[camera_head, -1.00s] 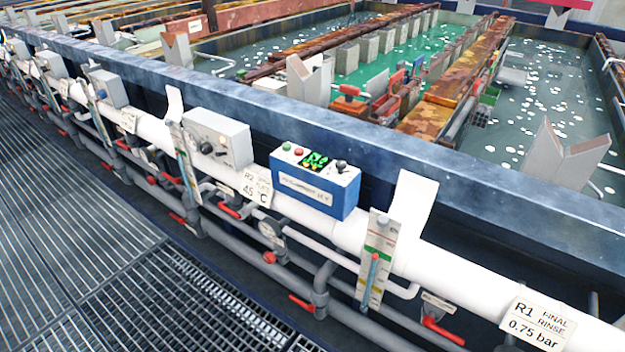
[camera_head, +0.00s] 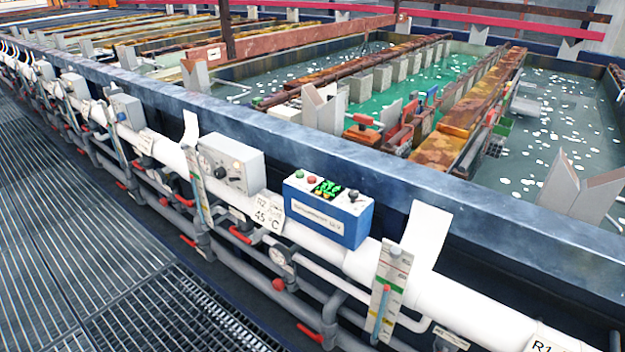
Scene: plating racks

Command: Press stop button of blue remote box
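The blue remote box (camera_head: 328,210) sits on the white pipe along the front of the tank, right of the picture's middle. Its top is pale and carries a green button (camera_head: 298,174), a red button (camera_head: 312,177), a lit green display (camera_head: 327,188) and a black knob (camera_head: 353,195). A label is on its front; the button markings are too small to read. Neither of my grippers is in view.
A grey box with a dial (camera_head: 231,163) sits left of the blue box on the same pipe. A white upright plate (camera_head: 426,236) stands to its right. Valves with red handles (camera_head: 310,333) hang below. Metal grating floor (camera_head: 90,240) at left is clear.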

